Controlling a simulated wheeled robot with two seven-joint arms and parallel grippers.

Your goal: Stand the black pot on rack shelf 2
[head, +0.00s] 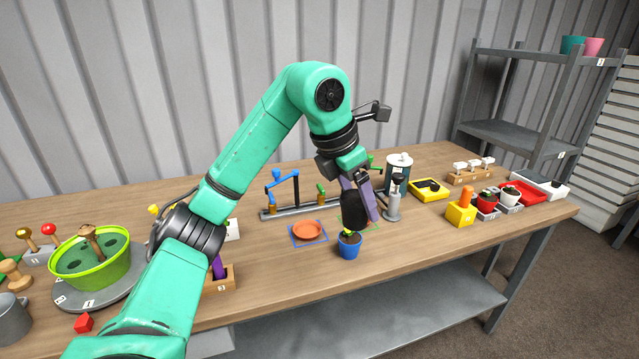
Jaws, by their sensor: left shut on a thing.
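My left gripper (358,200), with pale purple fingers, is shut on a dark rounded thing that looks like the black pot (354,211). It is held above the table, just over a small plant in a blue pot (349,246); I cannot tell whether they touch. The black pot's rim and any plant in it are not clear. The grey rack stands behind the table's right end. Rack shelf 2 (510,134), with a tag at its front right corner, looks bare. My right gripper is not in view.
An orange saucer (307,230) lies left of the blue pot. A grey-and-black upright tool (394,200) stands close right of the gripper. A yellow tray (431,190), yellow block (461,213) and red pot (488,199) stand toward the rack. Teal (572,45) and pink (593,47) pots stand on the rack's top shelf.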

